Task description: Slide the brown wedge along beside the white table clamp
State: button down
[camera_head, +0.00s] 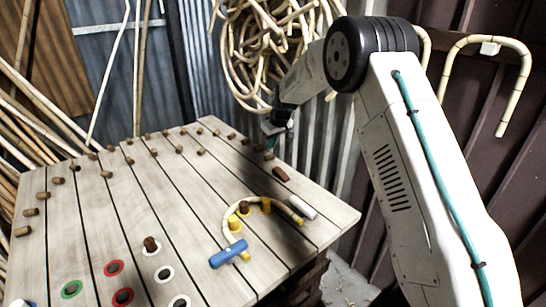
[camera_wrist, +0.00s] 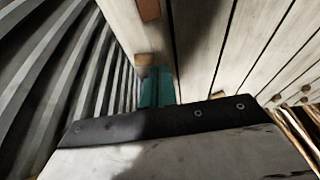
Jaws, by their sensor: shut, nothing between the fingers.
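The brown wedge (camera_head: 280,173) is a small reddish-brown block lying on the slatted table near its right edge. It also shows at the top of the wrist view (camera_wrist: 150,9), cut by the frame edge. The white table clamp (camera_head: 303,208) is a short white bar at the right edge, nearer the front than the wedge. My gripper (camera_head: 269,149) is shut and empty behind the wedge, apart from it. Its teal fingers (camera_wrist: 157,88) show in the wrist view, close to a wooden peg (camera_wrist: 145,60). Whether they touch the peg is unclear.
A bent rattan cane (camera_head: 228,214) curves between yellow and brown pegs just left of the white clamp. A blue clamp (camera_head: 228,254) sits at its front end. Several wooden pegs line the table (camera_head: 190,212). Corrugated metal walls stand close behind and to the right.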

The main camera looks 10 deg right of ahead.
aim_at(277, 171)
jog(key=x, duration=0.9)
jog(key=shift+a+f, duration=0.1)
jog(key=shift+f, duration=0.05)
jog(key=shift+s+d, duration=0.2)
jog(key=shift+s, duration=0.1)
jog(key=s, duration=0.1)
jog(key=s+d, duration=0.1)
jog(key=s, duration=0.1)
jog(key=shift+d, duration=0.2)
